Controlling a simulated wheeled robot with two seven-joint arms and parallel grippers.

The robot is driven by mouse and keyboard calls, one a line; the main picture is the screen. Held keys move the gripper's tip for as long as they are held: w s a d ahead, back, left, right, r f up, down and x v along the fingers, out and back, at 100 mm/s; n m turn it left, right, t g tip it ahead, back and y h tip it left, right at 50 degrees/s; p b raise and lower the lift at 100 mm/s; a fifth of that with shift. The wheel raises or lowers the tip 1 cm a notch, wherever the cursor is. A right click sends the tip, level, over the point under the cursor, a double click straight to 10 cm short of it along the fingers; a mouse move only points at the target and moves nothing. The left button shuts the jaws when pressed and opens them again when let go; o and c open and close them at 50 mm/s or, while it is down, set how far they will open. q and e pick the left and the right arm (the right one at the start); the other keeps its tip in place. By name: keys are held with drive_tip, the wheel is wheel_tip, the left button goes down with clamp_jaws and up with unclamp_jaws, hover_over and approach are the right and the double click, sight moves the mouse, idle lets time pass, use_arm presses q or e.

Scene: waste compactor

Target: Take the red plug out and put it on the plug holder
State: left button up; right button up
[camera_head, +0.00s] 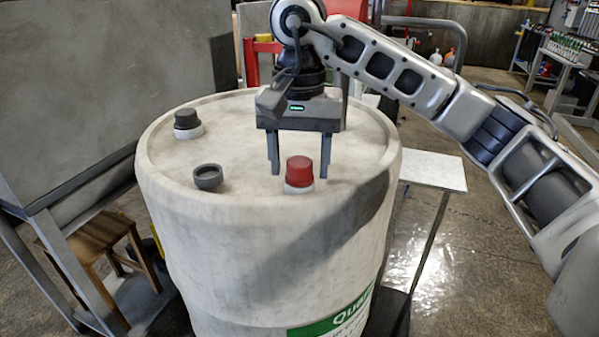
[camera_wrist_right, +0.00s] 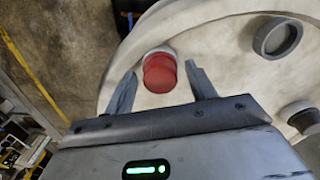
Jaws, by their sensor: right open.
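The red plug (camera_head: 299,171) sits in a white collar on top of the pale drum (camera_head: 240,235), near its front right. My right gripper (camera_head: 299,168) hangs over the drum top with its fingers pointing down and open. In the right wrist view the red plug (camera_wrist_right: 160,73) shows beyond and between the two open fingertips (camera_wrist_right: 158,78); I cannot tell if either touches it. An empty dark ring (camera_head: 208,177), likely the plug holder, stands on the drum left of the red plug; the right wrist view also shows this ring (camera_wrist_right: 277,38). My left gripper is not in view.
A black plug (camera_head: 187,119) in a white collar sits at the drum's back left. A white table (camera_head: 432,170) stands right of the drum. A wooden stool (camera_head: 105,245) and a large grey panel (camera_head: 100,80) are at left. The drum top between the fittings is clear.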

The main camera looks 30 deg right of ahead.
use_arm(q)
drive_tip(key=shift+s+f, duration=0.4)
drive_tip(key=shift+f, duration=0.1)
use_arm(e)
drive_tip(key=m, duration=0.5)
drive_tip(key=m+p, duration=0.1)
drive_tip(key=m, duration=0.4)
drive_tip(key=shift+m, duration=0.3)
drive_tip(key=m, duration=0.4)
drive_tip(key=shift+m, duration=0.3)
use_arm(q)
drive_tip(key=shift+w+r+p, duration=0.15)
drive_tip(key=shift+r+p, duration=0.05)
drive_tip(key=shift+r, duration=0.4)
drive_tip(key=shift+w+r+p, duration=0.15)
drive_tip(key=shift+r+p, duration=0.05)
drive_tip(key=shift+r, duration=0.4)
use_arm(e)
drive_tip(key=m, duration=0.5)
drive_tip(key=shift+m, duration=0.3)
drive_tip(key=shift+c, duration=0.4)
drive_tip(key=c, duration=1)
drive_tip(key=n, duration=0.4)
drive_tip(key=shift+n+b, duration=0.3)
drive_tip(key=shift+n, duration=0.1)
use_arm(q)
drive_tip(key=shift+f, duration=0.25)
use_arm(e)
drive_tip(key=shift+n, duration=0.3)
